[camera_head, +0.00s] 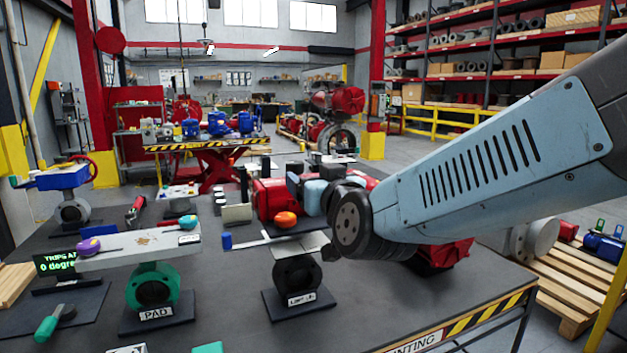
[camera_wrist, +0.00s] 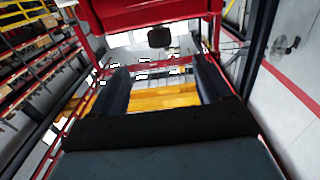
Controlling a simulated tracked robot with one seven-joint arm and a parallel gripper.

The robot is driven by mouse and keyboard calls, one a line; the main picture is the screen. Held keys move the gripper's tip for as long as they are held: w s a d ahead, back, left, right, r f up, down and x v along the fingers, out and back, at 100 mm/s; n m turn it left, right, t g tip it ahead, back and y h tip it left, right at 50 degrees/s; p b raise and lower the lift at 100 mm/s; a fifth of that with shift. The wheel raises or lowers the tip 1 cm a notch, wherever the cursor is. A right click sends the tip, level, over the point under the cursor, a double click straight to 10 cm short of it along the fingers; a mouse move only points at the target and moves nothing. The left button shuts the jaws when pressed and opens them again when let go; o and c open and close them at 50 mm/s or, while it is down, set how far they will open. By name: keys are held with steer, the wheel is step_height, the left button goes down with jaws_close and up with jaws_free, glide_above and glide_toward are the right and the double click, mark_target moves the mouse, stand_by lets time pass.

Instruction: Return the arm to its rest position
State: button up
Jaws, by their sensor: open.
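My arm reaches in from the right in the head view, with its light blue link ending in a dark round joint above the middle of the bench. Blue-grey parts beyond that joint look like more of my arm, but I cannot make out the fingers there. In the wrist view my gripper (camera_wrist: 162,88) shows two dark fingers standing well apart with nothing between them. The wrist view looks past the fingers at red framework and a yellow surface farther off. No held object is visible.
The dark bench (camera_head: 225,320) carries a green valve (camera_head: 153,287) marked PAD, a grey valve (camera_head: 297,279) close to my arm's joint, and a blue-topped valve (camera_head: 72,199) at left. An orange knob (camera_head: 286,220) sits near the joint. A wooden pallet (camera_head: 572,285) is at right.

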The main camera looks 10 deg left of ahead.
steer(key=d+f+m+g+h, duration=0.1)
steer(key=d+f+g+h, duration=0.1)
steer(key=d, duration=0.6)
steer(key=d+f+m+g+h, duration=0.1)
steer(key=d+f+g+h, duration=0.15)
steer(key=d, duration=0.55)
steer(key=s+d+f+m+g+h, duration=0.2)
steer(key=s+d, duration=0.5)
steer(key=d, duration=0.1)
steer(key=s+d+f+m+g+h, duration=0.2)
steer(key=s+d+g, duration=0.1)
steer(key=s+d, duration=0.4)
steer(key=shift+d, duration=0.95)
